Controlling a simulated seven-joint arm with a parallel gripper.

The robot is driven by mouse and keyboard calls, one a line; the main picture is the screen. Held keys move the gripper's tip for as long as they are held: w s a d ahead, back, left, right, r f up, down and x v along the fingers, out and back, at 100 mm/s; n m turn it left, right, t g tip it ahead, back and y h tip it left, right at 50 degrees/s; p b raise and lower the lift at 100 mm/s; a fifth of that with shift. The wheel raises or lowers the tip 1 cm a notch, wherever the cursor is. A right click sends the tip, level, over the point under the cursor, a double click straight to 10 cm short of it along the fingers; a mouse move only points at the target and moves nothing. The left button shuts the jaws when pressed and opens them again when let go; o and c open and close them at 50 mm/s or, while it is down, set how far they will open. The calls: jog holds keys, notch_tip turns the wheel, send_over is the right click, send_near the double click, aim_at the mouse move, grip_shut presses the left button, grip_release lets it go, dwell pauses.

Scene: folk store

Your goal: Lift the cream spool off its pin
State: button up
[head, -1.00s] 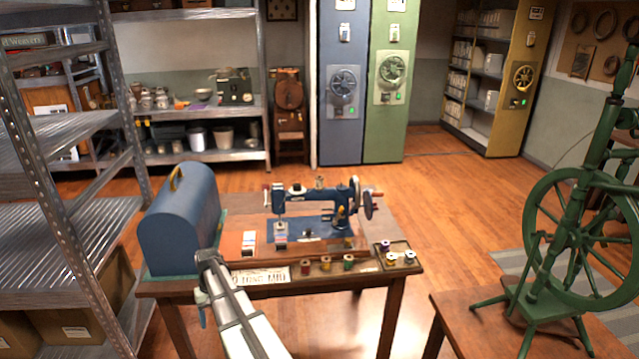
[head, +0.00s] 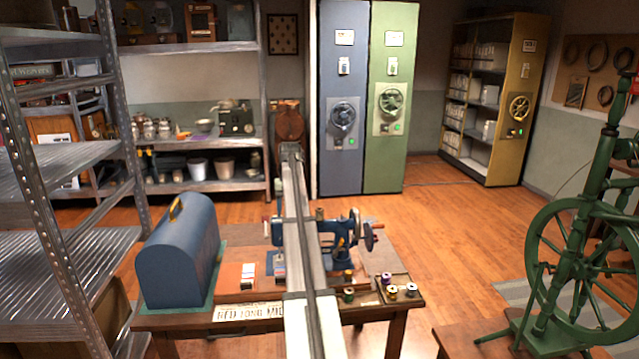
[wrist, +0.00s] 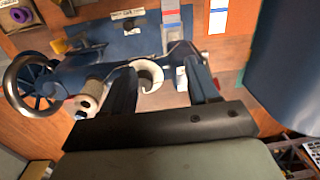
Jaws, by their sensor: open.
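The blue sewing machine (head: 343,228) stands on the wooden table, partly hidden behind my arm in the head view. In the wrist view, a cream, curved, round piece (wrist: 150,72) on the machine (wrist: 75,75) shows between my fingers; it looks like a spool, but its pin is not clear. A beige spool (wrist: 90,97) lies left of the left finger; I cannot tell which is the cream spool. A tan spool top (head: 320,213) shows beside my arm in the head view. My gripper (wrist: 163,80) is open, with nothing visibly clamped; the head view hides its fingers.
A blue domed case (head: 180,250) stands on the left of the table, close to the machine. Several coloured spools sit front right, some in a small tray (head: 405,281). The machine's handwheel (wrist: 32,82) juts out at the left in the wrist view.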

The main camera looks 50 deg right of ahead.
notch_tip(320, 180, up, 8)
jog(key=m, duration=0.1)
send_over(320, 213)
jog(key=shift+h, duration=0.3)
jog(key=shift+w+d+f, duration=0.15)
jog(key=shift+f, duration=1.55)
jog(key=shift+w+d+f, duration=0.1)
jog(key=shift+f, duration=1.55)
jog(key=shift+w+d+f, duration=0.15)
jog(key=shift+f, duration=1.55)
jog(key=shift+c, duration=0.3)
jog(key=c, duration=0.6)
jog(key=shift+r, duration=0.15)
jog(key=shift+r, duration=3.2)
